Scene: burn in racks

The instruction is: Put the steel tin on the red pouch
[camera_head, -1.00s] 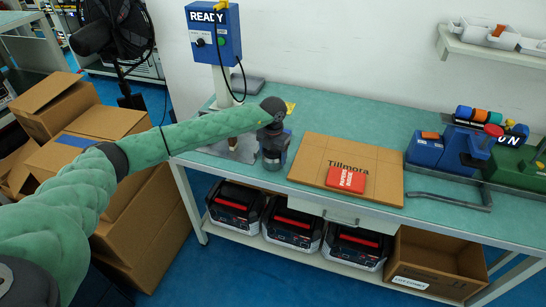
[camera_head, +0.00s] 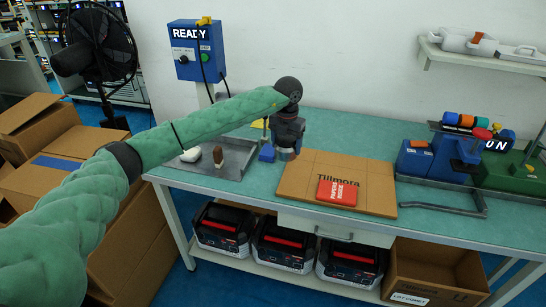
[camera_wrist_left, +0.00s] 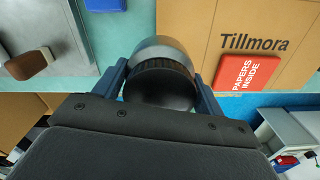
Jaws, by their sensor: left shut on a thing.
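My left gripper (camera_head: 286,146) is shut on the steel tin (camera_head: 286,154), by the left edge of the cardboard slab. In the left wrist view, the tin (camera_wrist_left: 163,50) shows a shiny metal rim and a dark round end between the two fingers. The red pouch (camera_head: 337,191), marked "PAPERS INSIDE", lies flat on the front part of the cardboard slab. It also shows in the left wrist view (camera_wrist_left: 245,73), right of the tin and apart from it. My right gripper is not in view.
The cardboard slab (camera_head: 376,185), printed "Tillmora", lies on the green bench (camera_head: 330,131). A grey metal tray (camera_head: 233,157) with a brown-and-white item and a blue block beside it is at the left. Blue and green machines (camera_head: 450,160) stand at the right.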

